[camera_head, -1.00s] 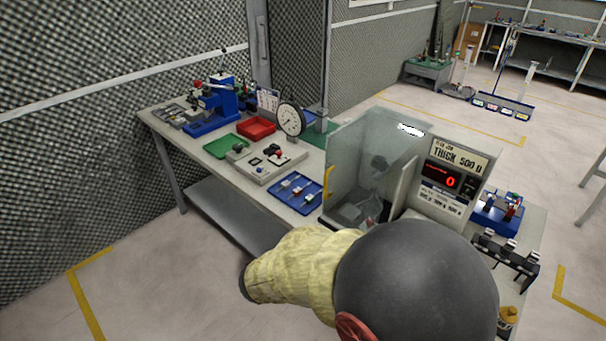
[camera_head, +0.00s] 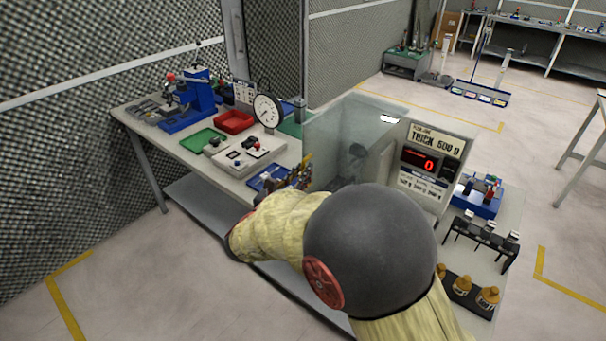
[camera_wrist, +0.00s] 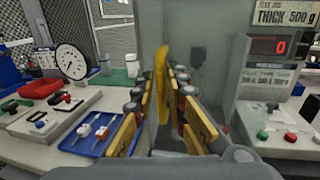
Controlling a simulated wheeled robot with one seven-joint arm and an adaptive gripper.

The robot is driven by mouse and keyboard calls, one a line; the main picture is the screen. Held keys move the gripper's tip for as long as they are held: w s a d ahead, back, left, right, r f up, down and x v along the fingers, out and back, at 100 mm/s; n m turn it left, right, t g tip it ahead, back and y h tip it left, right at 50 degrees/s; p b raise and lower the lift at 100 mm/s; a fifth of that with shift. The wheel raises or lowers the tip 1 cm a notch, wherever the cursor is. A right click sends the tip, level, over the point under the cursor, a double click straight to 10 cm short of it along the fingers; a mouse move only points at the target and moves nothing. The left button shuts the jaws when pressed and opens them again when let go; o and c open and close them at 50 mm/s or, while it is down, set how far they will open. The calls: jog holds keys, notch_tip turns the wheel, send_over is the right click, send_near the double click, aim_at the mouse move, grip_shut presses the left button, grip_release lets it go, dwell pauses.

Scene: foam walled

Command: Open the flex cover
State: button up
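The flex cover (camera_head: 337,130) is a clear panelled guard on the table, left of the display panel. It also shows in the wrist view (camera_wrist: 210,60), with an upright yellow handle strip (camera_wrist: 161,80) along its near left edge. My gripper (camera_head: 299,172) is beside that edge in the head view. In the wrist view, my gripper (camera_wrist: 162,92) is open, its yellow and dark fingers on either side of the handle strip. Whether a finger touches the strip cannot be told. The handle is largely hidden by the gripper in the head view.
The display panel (camera_head: 435,160) reads 0 and stands right of the cover. A blue tray (camera_head: 267,178) with small parts is close to my gripper's left. A dial gauge (camera_head: 268,110), red tray (camera_head: 234,121) and green tray (camera_head: 203,140) stand farther left.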

jog(key=shift+w+d, duration=0.2)
jog(key=shift+w, duration=0.1)
jog(key=shift+c, duration=0.3)
grip_shut()
jog(key=shift+s, duration=0.1)
dwell(0.3)
jog(key=s+d+p, duration=0.2)
jog(key=s+d, duration=0.9)
jog(key=d, duration=0.3)
jog(key=shift+d, duration=0.25)
jog(key=shift+s, duration=0.1)
jog(key=shift+o, duration=0.3)
grip_release()
jog(key=shift+s+a, duration=0.1)
